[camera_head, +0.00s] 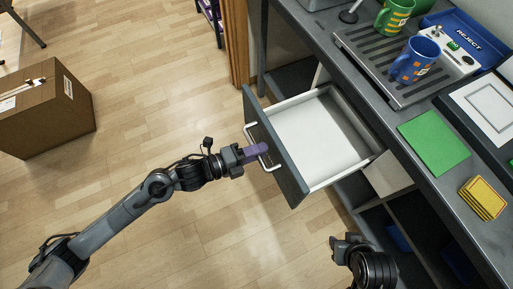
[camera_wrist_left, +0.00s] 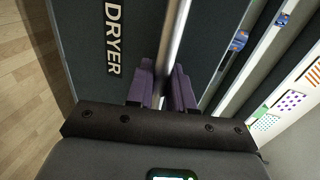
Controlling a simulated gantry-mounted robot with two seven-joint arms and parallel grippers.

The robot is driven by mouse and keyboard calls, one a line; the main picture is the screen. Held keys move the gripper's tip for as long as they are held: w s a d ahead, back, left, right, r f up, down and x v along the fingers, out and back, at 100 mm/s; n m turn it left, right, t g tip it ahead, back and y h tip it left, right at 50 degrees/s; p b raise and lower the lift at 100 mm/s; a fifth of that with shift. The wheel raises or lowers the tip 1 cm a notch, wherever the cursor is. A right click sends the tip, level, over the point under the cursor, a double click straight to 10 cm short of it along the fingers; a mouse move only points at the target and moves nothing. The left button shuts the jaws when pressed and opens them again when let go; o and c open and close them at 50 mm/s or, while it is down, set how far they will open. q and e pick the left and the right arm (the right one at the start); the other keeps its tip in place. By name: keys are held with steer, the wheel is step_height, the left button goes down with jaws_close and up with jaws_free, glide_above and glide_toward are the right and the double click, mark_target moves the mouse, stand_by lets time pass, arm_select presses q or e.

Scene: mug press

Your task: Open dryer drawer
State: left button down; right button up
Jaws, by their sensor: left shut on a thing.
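The dryer drawer (camera_head: 320,130) is pulled well out of the dark bench in the head view. Its white inside is empty. Its dark front (camera_wrist_left: 95,30) carries the word DRYER in the left wrist view. The bar handle (camera_wrist_left: 174,45) is metal and runs between the purple fingers of my left gripper (camera_head: 258,150). The gripper is shut on the handle, and it also shows in the left wrist view (camera_wrist_left: 166,85). My right gripper (camera_head: 346,243) is at the lower right, below the drawer and near the bench; its fingers are hard to make out.
On the bench are a green mug (camera_head: 394,17), a blue mug (camera_head: 414,62) on a slotted tray (camera_head: 372,62), a green sheet (camera_head: 434,143) and yellow coasters (camera_head: 482,198). A cardboard box (camera_head: 45,112) stands at the left. The floor around my left arm is clear.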

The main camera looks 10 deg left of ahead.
arm_select(q)
steer(key=c, duration=1.1)
jaws_free()
steer(key=shift+c, duration=0.2)
steer(key=shift+a, duration=0.1)
steer(key=v, duration=1)
steer(key=shift+s+a+b, duration=0.25)
steer(key=shift+b, duration=0.15)
